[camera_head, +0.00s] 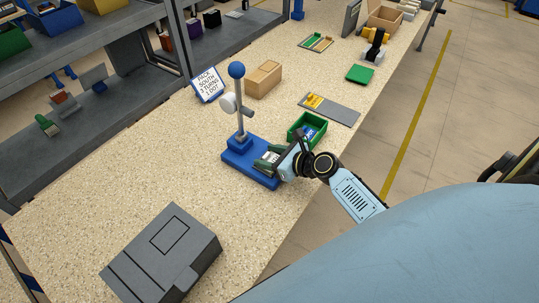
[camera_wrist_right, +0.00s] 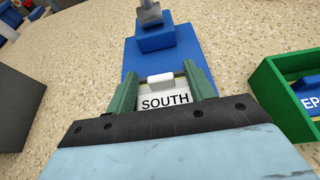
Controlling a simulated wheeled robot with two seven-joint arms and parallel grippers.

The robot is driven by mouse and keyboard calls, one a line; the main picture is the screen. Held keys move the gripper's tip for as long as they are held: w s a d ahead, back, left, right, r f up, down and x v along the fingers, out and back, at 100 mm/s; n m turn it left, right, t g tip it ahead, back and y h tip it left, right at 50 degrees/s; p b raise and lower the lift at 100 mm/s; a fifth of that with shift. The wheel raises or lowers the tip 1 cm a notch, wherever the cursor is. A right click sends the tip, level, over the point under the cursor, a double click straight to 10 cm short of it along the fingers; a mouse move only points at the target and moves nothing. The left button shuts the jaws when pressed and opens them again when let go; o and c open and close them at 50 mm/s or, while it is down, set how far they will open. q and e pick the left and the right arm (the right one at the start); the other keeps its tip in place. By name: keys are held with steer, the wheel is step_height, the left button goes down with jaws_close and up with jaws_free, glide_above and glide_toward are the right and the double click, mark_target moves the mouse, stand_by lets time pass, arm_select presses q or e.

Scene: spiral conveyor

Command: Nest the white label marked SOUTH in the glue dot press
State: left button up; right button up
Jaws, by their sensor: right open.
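The glue dot press has a blue base (camera_head: 236,163), an upright post and a blue knob (camera_head: 236,70); its blue base also shows in the right wrist view (camera_wrist_right: 135,50). The white label marked SOUTH (camera_wrist_right: 165,101) lies at the near end of the press base, between my right gripper's fingers. A pale raised tab stands at its far edge. My right gripper (camera_head: 264,159) is open, its green fingers on both sides of the label; they also show in the wrist view (camera_wrist_right: 161,75). Whether the fingers touch the label is unclear. My left gripper is out of view.
A green tray (camera_head: 294,137) with a blue label stands beside the gripper. A grey case (camera_head: 146,257) lies at the front, and a wooden box (camera_head: 263,80) and a sign (camera_head: 208,86) stand behind the press. The worktop left of the press is clear.

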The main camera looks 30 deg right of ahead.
steer(key=shift+s, duration=0.1)
steer(key=v, duration=1.3)
steer(key=shift+p, duration=0.35)
